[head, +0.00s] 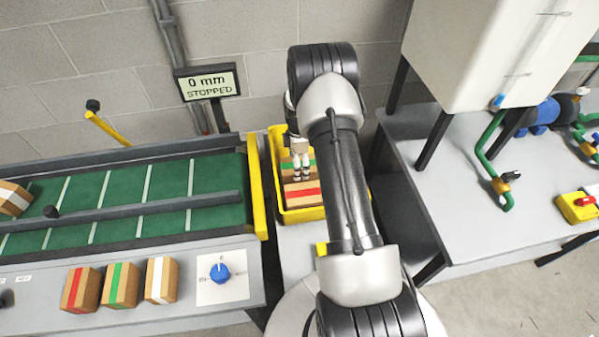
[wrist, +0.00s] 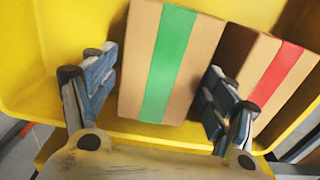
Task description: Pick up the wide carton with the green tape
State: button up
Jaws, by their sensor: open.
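A wide brown carton with green tape (wrist: 168,60) lies in the yellow bin. In the head view it is mostly hidden behind my gripper, with a bit of its green tape (head: 285,164) showing. My gripper (head: 301,172) points down into the bin. In the wrist view my gripper (wrist: 160,95) is open, one finger left of the green-taped carton and the other at its right edge, by the red-taped carton. I cannot tell whether the fingers touch either carton.
A red-taped carton (head: 304,193) lies beside it in the yellow bin (head: 305,214). Smaller red (head: 80,289), green (head: 121,285) and white (head: 161,279) taped cartons stand on the panel front. A white-taped carton (head: 14,198) is on the green conveyor (head: 120,200); its display (head: 208,84) reads 0 mm STOPPED.

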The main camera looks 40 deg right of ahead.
notch_tip(320, 180, down, 5)
jog(key=shift+s+d+f+b, duration=0.1)
jog(key=shift+b, duration=0.85)
jog(key=c, duration=1.1)
jog(key=shift+c, duration=0.2)
jog(key=shift+r, duration=0.25)
